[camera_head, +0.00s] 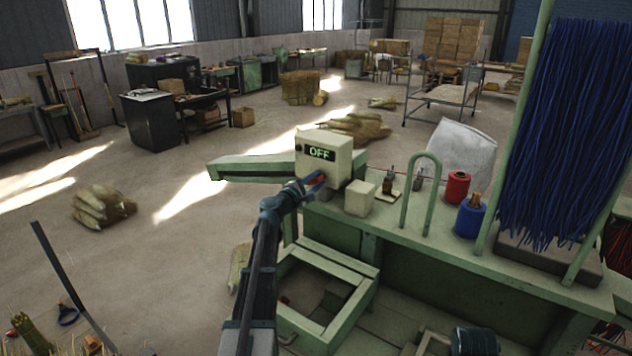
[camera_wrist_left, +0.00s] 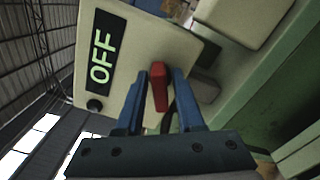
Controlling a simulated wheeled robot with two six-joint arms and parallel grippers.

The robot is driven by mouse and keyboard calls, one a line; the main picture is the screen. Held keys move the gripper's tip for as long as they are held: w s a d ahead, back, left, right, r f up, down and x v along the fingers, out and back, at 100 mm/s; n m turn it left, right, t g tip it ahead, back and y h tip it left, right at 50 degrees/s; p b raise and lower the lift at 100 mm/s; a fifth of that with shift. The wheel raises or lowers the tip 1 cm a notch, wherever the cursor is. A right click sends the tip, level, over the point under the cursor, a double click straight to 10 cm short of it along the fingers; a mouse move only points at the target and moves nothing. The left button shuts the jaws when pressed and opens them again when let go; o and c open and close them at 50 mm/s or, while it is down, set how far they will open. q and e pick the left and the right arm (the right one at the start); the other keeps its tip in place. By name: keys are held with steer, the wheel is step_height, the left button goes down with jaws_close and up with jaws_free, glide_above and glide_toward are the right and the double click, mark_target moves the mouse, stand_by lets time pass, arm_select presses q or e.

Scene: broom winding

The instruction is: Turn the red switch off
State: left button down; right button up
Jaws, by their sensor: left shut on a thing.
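The control box (camera_head: 322,158) is a cream box on the green machine, with a dark display reading OFF in green letters. The red switch (camera_wrist_left: 159,88) is a small red lever on the face of the box, below the display in the head view. My left gripper (camera_head: 314,182) is at the box face, its blue fingers closed on both sides of the red switch. In the left wrist view the fingers (camera_wrist_left: 157,80) hold the lever between their tips, and the OFF display (camera_wrist_left: 103,47) is beside them. My right gripper is not in view.
A smaller cream box (camera_head: 360,198) stands just right of the control box. A green hoop (camera_head: 422,190), a red spool (camera_head: 457,187) and a blue spool (camera_head: 469,217) stand on the green bench. Blue bristles (camera_head: 570,130) hang at right. Open floor lies left.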

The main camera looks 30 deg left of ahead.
arm_select(q)
steer(key=m, duration=0.5)
steer(key=shift+f, duration=0.15)
steer(key=shift+d+m, duration=0.1)
steer(key=shift+m, duration=0.3)
steer(key=c, duration=0.8)
jaws_free()
steer(key=s+a, duration=0.1)
steer(key=s, duration=1.3)
steer(key=shift+a, duration=0.1)
